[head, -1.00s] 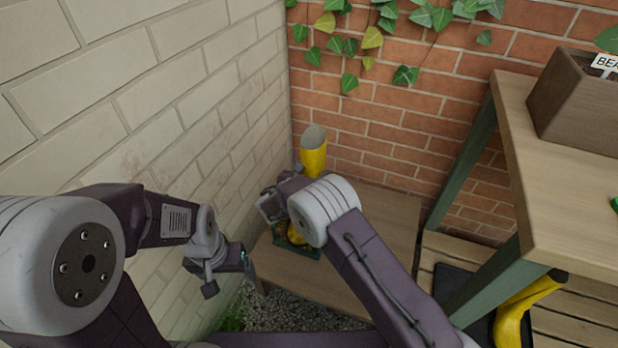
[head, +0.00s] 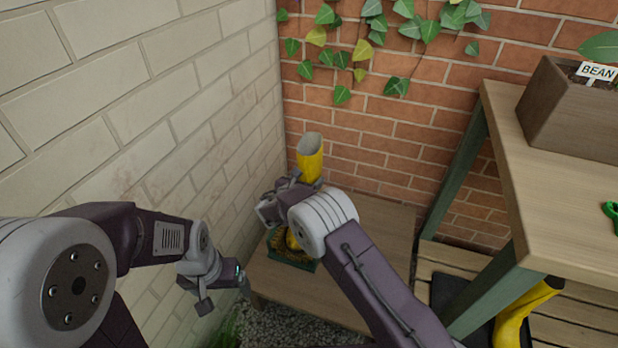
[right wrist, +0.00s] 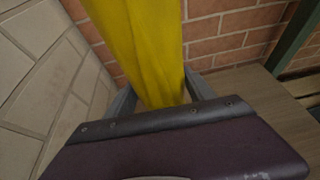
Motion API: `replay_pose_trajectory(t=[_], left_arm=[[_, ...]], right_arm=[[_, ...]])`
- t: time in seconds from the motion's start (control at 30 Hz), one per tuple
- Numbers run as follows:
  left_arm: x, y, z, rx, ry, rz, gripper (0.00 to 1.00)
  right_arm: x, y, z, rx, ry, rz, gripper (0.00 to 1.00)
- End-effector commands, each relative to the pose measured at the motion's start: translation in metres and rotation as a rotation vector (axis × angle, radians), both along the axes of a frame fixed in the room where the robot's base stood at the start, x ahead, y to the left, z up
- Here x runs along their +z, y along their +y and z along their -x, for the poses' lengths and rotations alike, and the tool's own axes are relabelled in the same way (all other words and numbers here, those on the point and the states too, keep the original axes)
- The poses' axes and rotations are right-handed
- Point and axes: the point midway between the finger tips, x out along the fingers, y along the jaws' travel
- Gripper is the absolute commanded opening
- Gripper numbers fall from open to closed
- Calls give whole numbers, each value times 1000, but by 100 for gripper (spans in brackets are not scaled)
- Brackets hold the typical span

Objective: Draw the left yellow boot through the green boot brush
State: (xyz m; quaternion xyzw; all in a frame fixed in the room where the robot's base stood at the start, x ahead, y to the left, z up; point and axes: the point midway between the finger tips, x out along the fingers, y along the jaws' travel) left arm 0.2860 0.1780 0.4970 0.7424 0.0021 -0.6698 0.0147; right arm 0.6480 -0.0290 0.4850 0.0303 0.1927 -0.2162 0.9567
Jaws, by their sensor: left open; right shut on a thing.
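The left yellow boot (head: 311,165) stands roughly upright at the low wooden bench, its open grey-lined top facing up. My right gripper (right wrist: 165,95) is shut on its shaft; in the head view my arm and gripper cover the boot's middle. The boot's yellow lower part shows at the green boot brush (head: 306,265), which sits on the bench near its left edge. Whether the sole touches the bristles is hidden. My left gripper (head: 224,292) is open and empty, left of the bench near the pale wall.
The other yellow boot (head: 516,318) is on a black tray (head: 447,290) under the tall table (head: 545,215) at right. A planter (head: 570,115) with a bean sign stands on that table. The bench (head: 375,235) is bare right of my right arm. Walls close in left and behind.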

Motion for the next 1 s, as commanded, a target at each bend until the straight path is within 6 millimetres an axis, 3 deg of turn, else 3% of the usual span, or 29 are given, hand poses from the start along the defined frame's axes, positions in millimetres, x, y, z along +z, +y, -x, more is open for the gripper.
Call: replay_pose_trajectory(t=[0.2,0.57,1.0], left_arm=[[6,0,0,0,0,0,85],[8,0,0,0,0,0,85],[15,0,0,0,0,0,85]], right_arm=[[2,7,18,2,1,1,0],[2,12,27,2,-1,0,0],[0,24,58,1,0,0,0]])
